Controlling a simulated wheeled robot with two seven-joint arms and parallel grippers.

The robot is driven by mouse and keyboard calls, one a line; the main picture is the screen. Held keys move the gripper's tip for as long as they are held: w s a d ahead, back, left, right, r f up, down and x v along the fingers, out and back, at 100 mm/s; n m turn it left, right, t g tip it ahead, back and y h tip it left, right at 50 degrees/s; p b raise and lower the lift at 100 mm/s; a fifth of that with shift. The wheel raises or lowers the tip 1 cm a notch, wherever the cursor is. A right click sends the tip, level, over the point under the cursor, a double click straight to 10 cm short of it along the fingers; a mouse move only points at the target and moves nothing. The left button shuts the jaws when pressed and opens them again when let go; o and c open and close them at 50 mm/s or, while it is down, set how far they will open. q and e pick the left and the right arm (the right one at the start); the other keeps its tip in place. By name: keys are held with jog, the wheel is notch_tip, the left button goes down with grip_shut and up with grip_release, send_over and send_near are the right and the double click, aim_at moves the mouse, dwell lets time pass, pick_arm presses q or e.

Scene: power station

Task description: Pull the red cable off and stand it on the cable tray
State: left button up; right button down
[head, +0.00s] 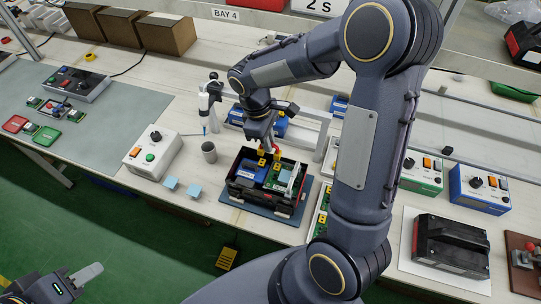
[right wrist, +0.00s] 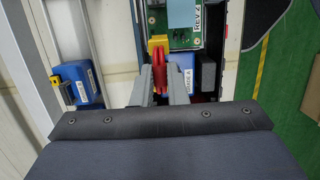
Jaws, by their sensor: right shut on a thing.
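My right gripper (head: 268,145) is over the black open case (head: 240,193) on the bench. In the right wrist view its two grey fingers (right wrist: 161,88) are shut on the red cable (right wrist: 158,74), beside a yellow connector (right wrist: 158,42). I cannot tell whether the plug is still seated. The red cable also shows in the head view (head: 277,150), partly hidden by the gripper. The case holds a green board (right wrist: 185,42) and a blue block (head: 252,168). My left gripper (head: 82,279) is at lower left, away from the bench; its opening is unclear. I cannot identify the cable tray with certainty.
A grey cup (head: 209,152), light blue blocks (head: 182,187) and a white control box (head: 152,152) stand left of the case. A white stand (head: 208,100) is behind. Blue and green-fronted boxes (head: 480,189) and a black device (head: 451,243) are at right.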

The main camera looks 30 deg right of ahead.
jog(key=shift+r+p, duration=1.2)
jog(key=shift+r, duration=0.5)
